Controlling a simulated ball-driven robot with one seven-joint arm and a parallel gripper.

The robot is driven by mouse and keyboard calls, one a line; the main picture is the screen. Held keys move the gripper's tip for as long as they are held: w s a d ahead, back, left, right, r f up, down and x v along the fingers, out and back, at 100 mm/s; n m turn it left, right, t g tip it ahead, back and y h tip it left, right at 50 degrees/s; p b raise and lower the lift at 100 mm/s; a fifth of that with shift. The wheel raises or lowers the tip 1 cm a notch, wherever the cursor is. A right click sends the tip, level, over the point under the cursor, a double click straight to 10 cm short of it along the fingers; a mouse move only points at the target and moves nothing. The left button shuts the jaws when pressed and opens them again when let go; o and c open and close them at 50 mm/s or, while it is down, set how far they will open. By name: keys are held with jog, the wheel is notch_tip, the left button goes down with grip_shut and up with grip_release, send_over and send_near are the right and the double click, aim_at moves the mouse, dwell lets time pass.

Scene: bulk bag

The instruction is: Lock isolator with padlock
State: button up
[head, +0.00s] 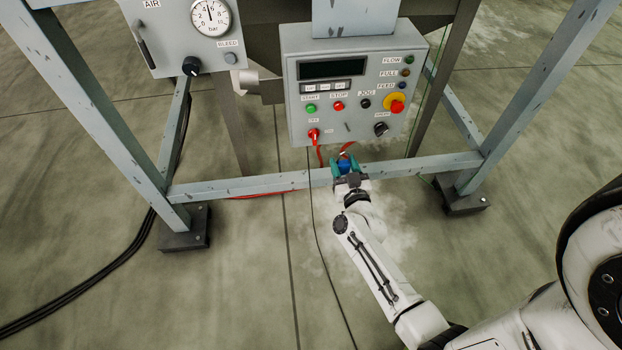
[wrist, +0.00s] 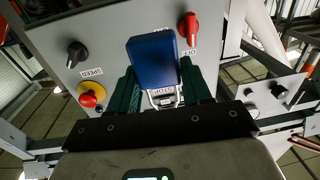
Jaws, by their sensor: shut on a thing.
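The blue padlock (wrist: 152,62) is held between the green fingers of my gripper (wrist: 160,84) in the wrist view. Its metal shackle (wrist: 163,98) shows at the lower end of the body there. In the head view my gripper (head: 346,169) and the blue padlock (head: 345,160) are just below the grey control box, by the frame's crossbar. The red isolator handle (head: 314,136) sits at the box's lower left. It also shows in the wrist view (wrist: 188,28), to the right of the padlock and apart from it.
The control box (head: 348,72) carries buttons, a display and a yellow-ringed red stop button (head: 396,105). A grey crossbar (head: 250,186) runs below it between frame legs. Red cable hangs under the box. The air panel (head: 185,35) stands left.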

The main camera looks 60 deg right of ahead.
aim_at(342, 131)
jog(key=shift+m+g+h, duration=0.5)
jog(key=shift+g, duration=0.1)
jog(key=shift+w+d+f+b, duration=0.1)
jog(key=shift+w+d+b, duration=0.6)
jog(key=shift+d, duration=1)
jog(key=shift+w+d+f+b, duration=0.15)
jog(key=shift+w+d+b, duration=0.55)
jog(key=shift+d, duration=1)
jog(key=shift+w+d+f+b, duration=0.1)
jog(key=shift+w+d+b, duration=0.6)
jog(key=shift+d, duration=1)
jog(key=shift+w+d+f+b, duration=0.35)
jog(key=shift+d+f+b, duration=0.2)
jog(key=shift+b, duration=0.1)
jog(key=shift+a, duration=0.1)
jog(key=o, duration=1.1)
jog(key=shift+w, duration=0.1)
jog(key=shift+o, duration=0.2)
jog(key=shift+w+a+r, duration=0.1)
jog(key=shift+w, duration=0.1)
jog(key=shift+a, duration=0.1)
